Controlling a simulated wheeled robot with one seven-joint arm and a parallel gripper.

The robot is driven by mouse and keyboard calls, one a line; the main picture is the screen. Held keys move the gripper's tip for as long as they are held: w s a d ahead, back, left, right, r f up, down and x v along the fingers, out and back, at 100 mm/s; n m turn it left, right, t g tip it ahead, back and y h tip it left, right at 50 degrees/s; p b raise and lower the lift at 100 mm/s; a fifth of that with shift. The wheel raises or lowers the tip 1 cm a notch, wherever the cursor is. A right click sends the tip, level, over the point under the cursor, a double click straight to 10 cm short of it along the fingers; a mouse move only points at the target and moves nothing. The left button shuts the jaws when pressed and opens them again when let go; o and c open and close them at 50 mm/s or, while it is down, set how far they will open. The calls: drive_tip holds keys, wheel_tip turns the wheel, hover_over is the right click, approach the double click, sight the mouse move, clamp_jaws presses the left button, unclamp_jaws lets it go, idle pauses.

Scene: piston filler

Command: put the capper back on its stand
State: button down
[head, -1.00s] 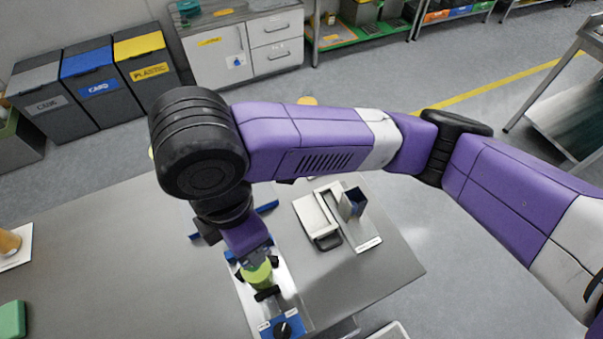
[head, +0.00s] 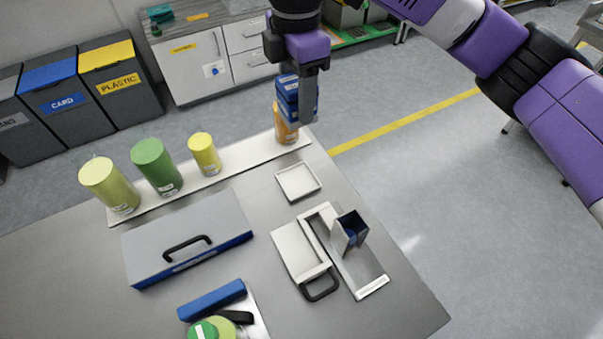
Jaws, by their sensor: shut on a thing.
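My gripper (head: 306,110) hangs at the top middle of the head view, shut on a blue block-like tool with pale bands, which I take to be the capper (head: 288,92). The capper is held upright, partly hidden by the grey fingers. It overlaps an orange bottle (head: 285,130) in the picture; I cannot tell whether they touch. A pale holder with a long base and an upright, open-topped dark-blue socket (head: 352,228) stands at the table's right side. It may be the stand, but I cannot tell for sure. The socket looks empty.
Yellow-green (head: 110,185), green (head: 156,167) and yellow (head: 205,154) cylinders stand on a white strip along the back edge. A square white tray (head: 298,181) is empty. A grey case with a black handle (head: 187,240) lies left. The green-topped filler part (head: 205,330) is in front.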

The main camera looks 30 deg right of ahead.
wheel_tip(320, 180, down, 20)
drive_tip(key=shift+s+a+r+b, duration=0.1)
drive_tip(key=shift+a+b, duration=0.05)
drive_tip(key=shift+b, duration=0.2)
idle(0.4)
drive_tip(key=c, duration=0.6)
unclamp_jaws()
drive_tip(key=shift+f, duration=0.2)
drive_tip(key=shift+c, duration=0.2)
drive_tip(key=shift+r, duration=0.1)
wheel_tip(320, 180, up, 12)
